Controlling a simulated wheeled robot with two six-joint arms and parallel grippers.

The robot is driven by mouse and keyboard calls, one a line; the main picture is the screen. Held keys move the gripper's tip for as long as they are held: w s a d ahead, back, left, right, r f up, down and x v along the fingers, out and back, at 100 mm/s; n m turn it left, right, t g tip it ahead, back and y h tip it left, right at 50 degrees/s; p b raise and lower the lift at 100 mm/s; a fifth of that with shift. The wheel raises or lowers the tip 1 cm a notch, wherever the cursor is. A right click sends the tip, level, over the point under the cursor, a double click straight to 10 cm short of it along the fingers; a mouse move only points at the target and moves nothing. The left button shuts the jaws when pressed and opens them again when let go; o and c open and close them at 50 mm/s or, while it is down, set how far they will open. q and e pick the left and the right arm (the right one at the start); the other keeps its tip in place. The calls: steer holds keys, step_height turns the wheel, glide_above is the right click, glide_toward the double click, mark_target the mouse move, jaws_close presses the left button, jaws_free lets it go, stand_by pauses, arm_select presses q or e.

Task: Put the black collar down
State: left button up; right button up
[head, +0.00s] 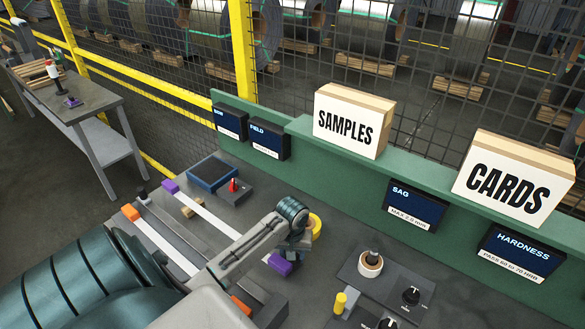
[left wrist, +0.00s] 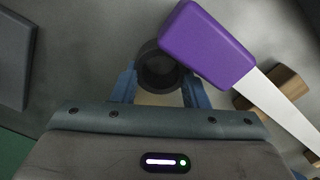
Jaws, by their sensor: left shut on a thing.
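The black collar (left wrist: 158,66) is a dark ring between the two blue fingers of my left gripper (left wrist: 160,88) in the left wrist view. The gripper is shut on it. The collar sits close beside the purple end block (left wrist: 206,45) of a white strip; I cannot tell whether they touch. In the head view my left gripper (head: 293,247) is low over the bench, just right of that purple block (head: 280,264), and the collar is hidden there. Whether the collar rests on the bench is unclear. My right gripper is not in view.
A wooden block (left wrist: 272,88) lies under the strip. Another strip (head: 165,243) with orange ends lies left. A yellow round thing (head: 315,224) is behind the gripper. A panel with knobs (head: 411,294) and a white ring (head: 371,264) stands right. A green backboard (head: 350,190) closes the rear.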

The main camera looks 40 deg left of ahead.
arm_select(q)
steer(key=shift+f, duration=0.15)
steer(key=o, duration=0.7)
steer(key=shift+r, duration=0.5)
step_height(320, 180, up, 11)
steer(key=b, duration=0.1)
steer(key=shift+r, duration=0.2)
